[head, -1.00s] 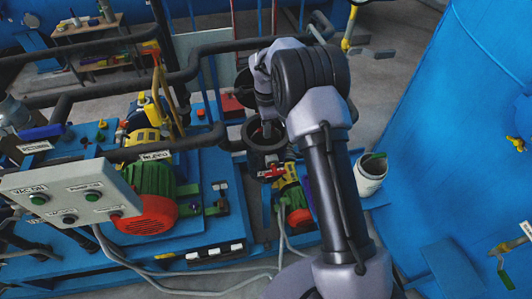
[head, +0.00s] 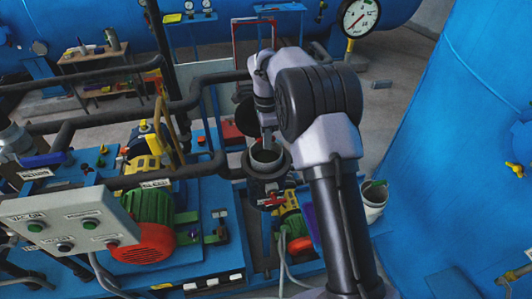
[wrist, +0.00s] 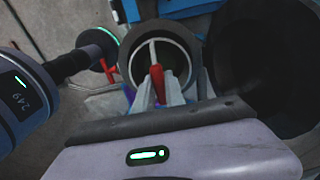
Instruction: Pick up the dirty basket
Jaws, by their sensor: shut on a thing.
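The basket (head: 267,156) is a round grey cup in the dark ring-shaped housing (head: 284,166), at the middle of the head view. In the wrist view the basket (wrist: 178,52) shows as a pale round rim with a thin bar across its dark opening. My gripper (head: 267,138) comes down over it from above. In the wrist view my gripper (wrist: 158,88) has its pale fingers close together at the near side of the rim, with a red piece at them. The exact grip point is partly hidden. I cannot tell how far the basket stands clear of the housing.
A dark open round lid (head: 246,117) stands just behind the housing. A white bucket (head: 373,203) is to the right, beside a large blue tank (head: 455,150). A control box (head: 70,222), a green and red motor (head: 150,225) and black pipes fill the left.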

